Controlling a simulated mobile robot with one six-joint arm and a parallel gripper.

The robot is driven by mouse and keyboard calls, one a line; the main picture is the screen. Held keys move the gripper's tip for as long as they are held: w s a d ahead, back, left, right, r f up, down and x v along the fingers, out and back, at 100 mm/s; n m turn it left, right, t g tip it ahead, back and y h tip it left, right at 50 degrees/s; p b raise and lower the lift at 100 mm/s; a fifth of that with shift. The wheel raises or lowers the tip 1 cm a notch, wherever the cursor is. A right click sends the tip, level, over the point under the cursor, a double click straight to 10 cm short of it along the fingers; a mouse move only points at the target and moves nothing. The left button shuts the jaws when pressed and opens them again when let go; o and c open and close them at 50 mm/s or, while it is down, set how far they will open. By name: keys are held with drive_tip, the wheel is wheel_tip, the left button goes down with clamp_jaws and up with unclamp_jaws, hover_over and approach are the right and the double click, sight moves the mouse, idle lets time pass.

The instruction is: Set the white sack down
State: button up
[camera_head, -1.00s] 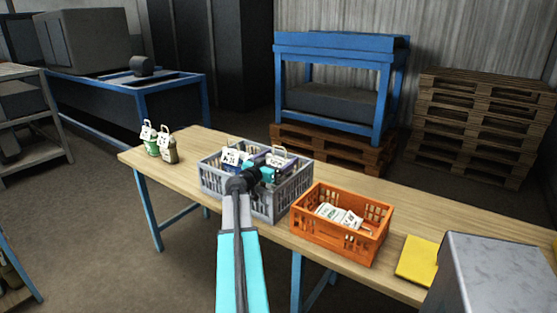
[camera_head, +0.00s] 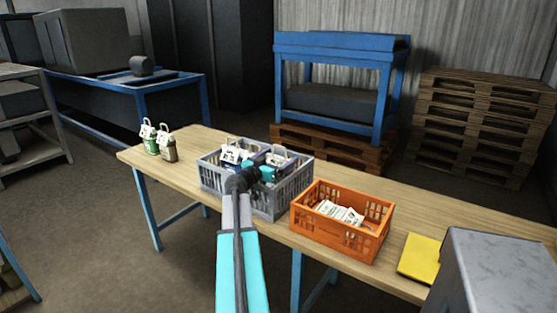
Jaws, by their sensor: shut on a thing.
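My gripper (camera_head: 266,173), with turquoise parts, is low at the grey crate (camera_head: 283,199), over its right half. It is shut on a sack, taken to be the white sack. Its body is mostly hidden by the jaws and the crate wall, so I cannot tell its colour or whether it touches the crate floor. A white tag with a handle loop (camera_head: 277,158) shows just behind the jaws. Another sack with a white tag (camera_head: 231,154) is in the left part of the grey crate.
An orange crate (camera_head: 335,237) holding white-labelled items (camera_head: 341,213) stands to the right. Two tagged sacks (camera_head: 151,143) (camera_head: 168,150) stand at the table's left end. A yellow flat object (camera_head: 420,257) and a grey box (camera_head: 495,275) are at right. The wooden table (camera_head: 195,142) is bare between the sacks and grey crate.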

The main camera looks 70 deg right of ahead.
drive_tip(key=shift+f+b, duration=0.15)
drive_tip(key=shift+b, duration=0.15)
drive_tip(key=o, duration=1.7)
drive_tip(key=shift+r+p, duration=0.25)
drive_tip(key=shift+p, duration=0.2)
drive_tip(key=shift+r+p, duration=0.5)
drive_tip(key=shift+p, duration=0.6)
drive_tip(key=b+v, duration=0.3)
drive_tip(key=v, duration=0.9)
drive_tip(key=shift+f, duration=0.15)
